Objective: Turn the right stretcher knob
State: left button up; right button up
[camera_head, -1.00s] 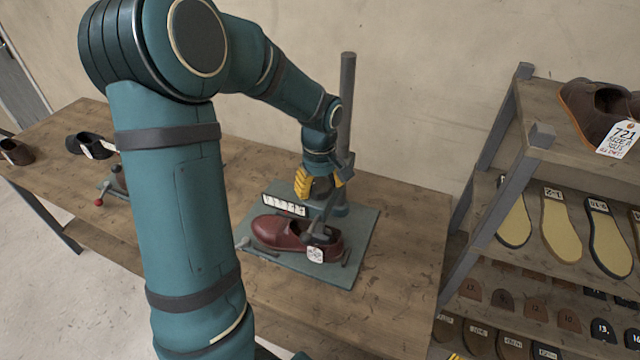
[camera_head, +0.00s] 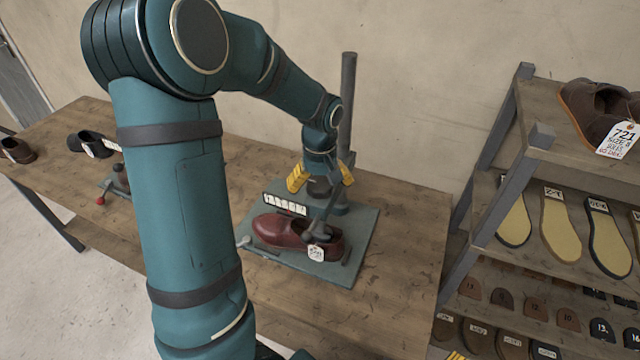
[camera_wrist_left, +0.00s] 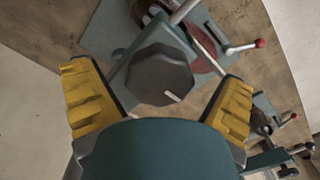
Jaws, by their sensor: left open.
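The right stretcher (camera_head: 340,228) has a grey-green base plate and a tall grey post. A red-brown shoe (camera_head: 280,232) with a white tag is mounted on it. Its dark knob (camera_head: 319,186) is partly hidden by my left gripper (camera_head: 320,187). In the left wrist view the knob (camera_wrist_left: 160,75) is a dark grey octagon with a pale mark at its lower right. My left gripper (camera_wrist_left: 160,75) is open, its yellow-padded fingers apart on both sides of the knob, with visible gaps in that view. My right gripper is not in view.
A second stretcher (camera_head: 118,180) with a red-ball lever stands to the left, partly behind my left arm. Dark shoes (camera_head: 90,143) lie farther left on the wooden bench (camera_head: 405,235). A shelf rack (camera_head: 505,180) with soles and a tagged shoe stands at the right.

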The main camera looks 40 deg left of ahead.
aim_at(320, 184)
pick_arm(q)
notch_tip(320, 184, up, 12)
dwell(0.6)
dwell(0.5)
